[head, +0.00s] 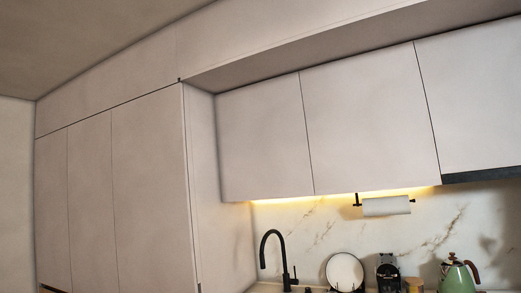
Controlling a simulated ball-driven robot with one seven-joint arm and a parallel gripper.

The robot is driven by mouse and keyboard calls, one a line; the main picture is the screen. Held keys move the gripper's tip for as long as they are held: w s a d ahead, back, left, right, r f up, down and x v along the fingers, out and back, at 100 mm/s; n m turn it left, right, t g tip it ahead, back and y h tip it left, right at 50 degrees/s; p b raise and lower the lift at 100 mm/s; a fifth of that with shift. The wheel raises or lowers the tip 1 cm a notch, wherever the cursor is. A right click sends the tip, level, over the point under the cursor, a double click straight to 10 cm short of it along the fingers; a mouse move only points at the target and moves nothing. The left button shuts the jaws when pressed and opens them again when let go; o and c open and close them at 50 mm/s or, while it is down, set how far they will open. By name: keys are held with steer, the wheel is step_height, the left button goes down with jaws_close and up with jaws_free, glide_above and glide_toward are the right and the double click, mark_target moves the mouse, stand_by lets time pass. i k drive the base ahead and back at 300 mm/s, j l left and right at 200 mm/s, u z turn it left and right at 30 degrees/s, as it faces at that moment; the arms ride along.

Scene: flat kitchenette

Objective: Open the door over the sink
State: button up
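Flat pale wall-cabinet doors hang above the counter. The door at the left (262,140) is above the black sink faucet (272,250). A second, wider door (369,123) is to its right, over the paper towel roll. Both look shut, with thin dark seams between them, and I see no handles. The sink basin itself is hidden below the picture. My gripper is not in view.
Tall cabinets (150,190) stand at the left, and their side panel borders the sink door. Under the wall cabinets are a paper towel roll (386,206), a white plate (345,271), a black appliance (388,273) and a green kettle (456,278).

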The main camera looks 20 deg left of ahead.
mark_target(264, 151)
steer(key=i+j, duration=0.25)
steer(key=i, duration=0.25)
steer(key=i+j, duration=0.2)
steer(key=i, duration=0.35)
steer(key=i+j, duration=0.25)
steer(key=i, duration=0.25)
steer(key=i+j, duration=0.25)
steer(key=i, duration=0.25)
steer(key=i+j, duration=0.2)
steer(key=i, duration=0.3)
steer(key=i+j, duration=0.25)
steer(key=i, duration=0.3)
steer(key=i+j, duration=0.2)
steer(key=i, duration=0.3)
